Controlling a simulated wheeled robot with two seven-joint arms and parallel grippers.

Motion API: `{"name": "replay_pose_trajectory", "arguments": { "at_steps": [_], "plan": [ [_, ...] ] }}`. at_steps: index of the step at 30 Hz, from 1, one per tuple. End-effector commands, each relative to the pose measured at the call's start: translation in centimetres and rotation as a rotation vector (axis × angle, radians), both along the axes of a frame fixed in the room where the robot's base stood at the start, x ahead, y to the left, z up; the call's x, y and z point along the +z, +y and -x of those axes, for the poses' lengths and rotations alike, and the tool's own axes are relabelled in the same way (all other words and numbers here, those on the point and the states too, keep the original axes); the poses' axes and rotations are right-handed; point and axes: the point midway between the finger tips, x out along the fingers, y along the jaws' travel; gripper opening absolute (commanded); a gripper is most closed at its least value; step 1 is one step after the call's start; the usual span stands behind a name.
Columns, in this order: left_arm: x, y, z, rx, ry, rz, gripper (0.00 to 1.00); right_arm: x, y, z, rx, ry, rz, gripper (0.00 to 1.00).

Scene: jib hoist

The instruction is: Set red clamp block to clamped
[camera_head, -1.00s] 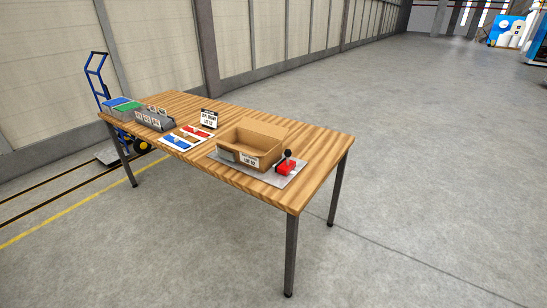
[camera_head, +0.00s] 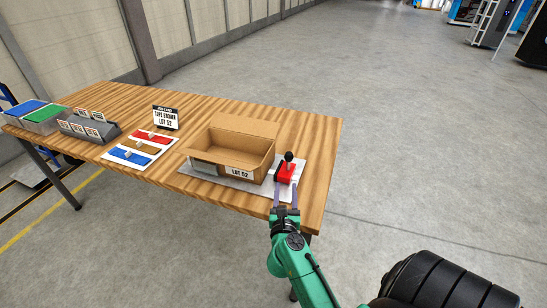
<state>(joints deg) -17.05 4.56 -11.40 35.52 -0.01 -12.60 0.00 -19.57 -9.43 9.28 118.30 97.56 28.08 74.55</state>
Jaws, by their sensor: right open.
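The red clamp block (camera_head: 286,172) sits on a grey plate (camera_head: 262,189) near the right end of the wooden table. Its black-knobbed lever (camera_head: 289,158) stands roughly upright. My right gripper (camera_head: 287,194) is open and empty. Its two fingers point at the block from the near side, over the table's front edge. I cannot tell whether the fingertips touch the plate or hover above it. My left gripper is not in view.
An open cardboard box (camera_head: 233,150) stands on the plate just left of the block. Further left are a sign (camera_head: 166,118), red and blue trays (camera_head: 141,148), a grey card rack (camera_head: 88,128) and blue and green bins (camera_head: 34,115). The table's right end is clear.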

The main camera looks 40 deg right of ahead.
Motion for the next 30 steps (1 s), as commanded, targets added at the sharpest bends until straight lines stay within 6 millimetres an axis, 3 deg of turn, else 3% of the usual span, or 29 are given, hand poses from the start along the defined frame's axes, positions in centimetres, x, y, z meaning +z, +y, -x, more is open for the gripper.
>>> {"name": "replay_pose_trajectory", "arguments": {
  "at_steps": [5,18,29,30],
  "plan": [
    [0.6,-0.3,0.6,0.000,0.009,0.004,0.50,0.1,-1.4,-1.6,-0.007,-0.004,-0.011,0.47],
    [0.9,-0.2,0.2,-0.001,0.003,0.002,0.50,-0.2,-8.4,-9.9,-0.005,-0.001,-0.008,0.47],
    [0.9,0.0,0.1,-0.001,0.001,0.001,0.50,-0.2,-9.4,-11.1,-0.004,0.001,-0.008,0.47],
    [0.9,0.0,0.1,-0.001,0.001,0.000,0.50,-0.2,-9.4,-11.1,-0.004,0.001,-0.008,0.43]
  ]
}}
